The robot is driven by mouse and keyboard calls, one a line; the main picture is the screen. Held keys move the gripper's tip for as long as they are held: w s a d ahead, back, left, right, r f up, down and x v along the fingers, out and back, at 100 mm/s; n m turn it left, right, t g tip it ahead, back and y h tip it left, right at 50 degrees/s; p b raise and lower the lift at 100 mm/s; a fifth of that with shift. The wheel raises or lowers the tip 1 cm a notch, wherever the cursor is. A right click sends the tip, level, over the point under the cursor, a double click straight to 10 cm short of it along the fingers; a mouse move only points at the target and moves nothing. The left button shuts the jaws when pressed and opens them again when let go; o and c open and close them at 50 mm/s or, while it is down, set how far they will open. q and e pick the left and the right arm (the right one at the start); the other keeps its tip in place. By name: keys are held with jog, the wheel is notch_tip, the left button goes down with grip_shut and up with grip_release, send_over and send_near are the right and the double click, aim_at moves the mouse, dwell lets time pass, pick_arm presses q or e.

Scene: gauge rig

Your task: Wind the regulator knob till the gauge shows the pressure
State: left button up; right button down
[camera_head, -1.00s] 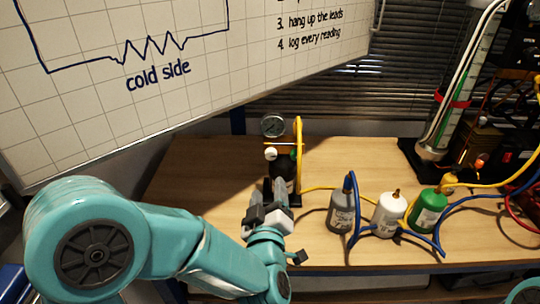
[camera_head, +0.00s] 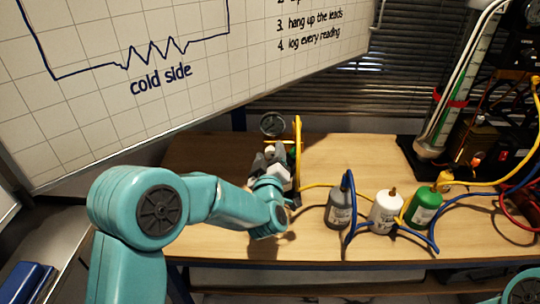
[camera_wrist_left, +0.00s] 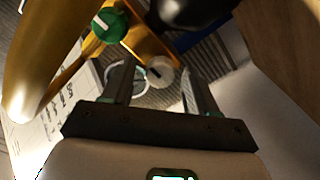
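The gauge (camera_head: 272,124) is a round dial on a small brass-coloured rig towards the back of the bench; its reading is too small to tell. A white knob (camera_head: 270,150) sits below it, partly hidden by my left gripper (camera_head: 270,163). In the left wrist view the white knob (camera_wrist_left: 159,71) has a dark mark and shows between the spread fingers of my left gripper (camera_wrist_left: 158,82), with no visible grip on it. A green knob (camera_wrist_left: 108,25) is on the same bracket, up and left. My right gripper is out of view.
A yellow hose (camera_head: 298,145) rises beside the rig. Grey (camera_head: 340,212), white (camera_head: 386,214) and green (camera_head: 424,207) bottles with blue and yellow hoses stand to the right. The whiteboard (camera_head: 90,110) overhangs the left. The bench (camera_head: 350,160) is clear behind the bottles.

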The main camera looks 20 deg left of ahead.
pick_arm(q)
jog(key=c, duration=0.9)
jog(key=m+b, duration=0.1)
jog(key=m, duration=0.2)
jog(key=shift+m+b, duration=0.5)
jog(key=shift+m, duration=0.6)
jog(key=shift+d+m, duration=0.1)
jog(key=shift+m, duration=1.1)
